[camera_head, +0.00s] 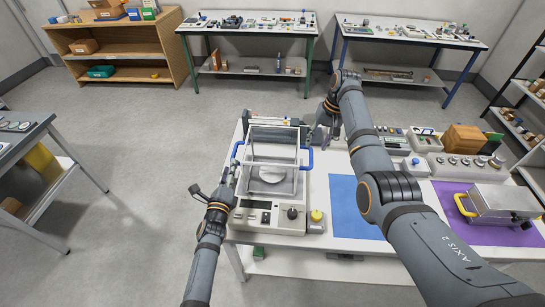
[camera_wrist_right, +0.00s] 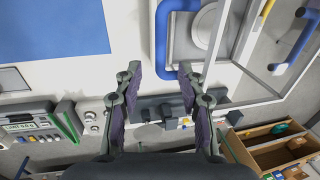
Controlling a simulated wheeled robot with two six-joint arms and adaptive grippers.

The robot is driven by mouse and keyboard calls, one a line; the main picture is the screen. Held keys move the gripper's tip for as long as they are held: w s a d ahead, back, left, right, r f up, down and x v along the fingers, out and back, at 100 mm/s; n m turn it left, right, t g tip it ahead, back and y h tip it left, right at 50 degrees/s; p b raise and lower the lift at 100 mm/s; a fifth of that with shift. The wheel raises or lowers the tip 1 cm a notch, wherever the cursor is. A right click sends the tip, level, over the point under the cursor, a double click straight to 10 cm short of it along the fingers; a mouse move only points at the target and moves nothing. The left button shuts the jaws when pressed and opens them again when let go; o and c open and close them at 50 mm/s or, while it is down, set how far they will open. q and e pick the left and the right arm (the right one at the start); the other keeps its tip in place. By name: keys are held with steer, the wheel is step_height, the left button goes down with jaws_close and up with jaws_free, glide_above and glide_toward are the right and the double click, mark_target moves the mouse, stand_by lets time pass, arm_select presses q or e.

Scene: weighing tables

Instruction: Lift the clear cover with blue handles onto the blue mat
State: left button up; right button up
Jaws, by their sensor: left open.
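The clear cover (camera_head: 272,135) with a blue handle on each side stands on the weighing device (camera_head: 258,217), over a round pan. My left gripper (camera_head: 230,178) is open and empty, beside and just below the left handle (camera_head: 236,151). My right gripper (camera_head: 325,122) is above and behind the right handle (camera_head: 311,158). In the right wrist view it is open (camera_wrist_right: 160,85) and empty, with the right handle (camera_wrist_right: 160,45) just beyond its fingertips. The blue mat (camera_head: 348,208) lies bare on the table to the right of the device, partly hidden by my right arm.
A metal box with yellow handles (camera_head: 503,201) stands on a purple mat (camera_head: 455,224) at the right. Instruments, small jars and a wooden box (camera_head: 464,139) line the back of the white table. A dark side table (camera_head: 30,140) is at the far left.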

mark_target(233, 153)
arm_select(q)
steer(key=w, duration=0.5)
steer(key=shift+w+d+r, duration=0.15)
steer(key=shift+w+d, duration=0.05)
steer(key=shift+w, duration=0.15)
arm_select(e)
steer(key=f, duration=0.2)
steer(key=a+f, duration=0.1)
steer(key=f, duration=0.2)
steer(key=shift+s+a+f, duration=0.15)
steer(key=shift+f, duration=0.1)
arm_select(q)
steer(key=shift+w, duration=0.8)
arm_select(e)
steer(key=shift+a+f, duration=0.1)
steer(key=shift+f, duration=0.7)
arm_select(q)
steer(key=shift+s, duration=0.15)
steer(key=shift+c, duration=0.2)
arm_select(e)
steer(key=shift+r, duration=0.1)
steer(key=shift+c, duration=0.3)
arm_select(q)
jaws_close()
arm_select(e)
jaws_close()
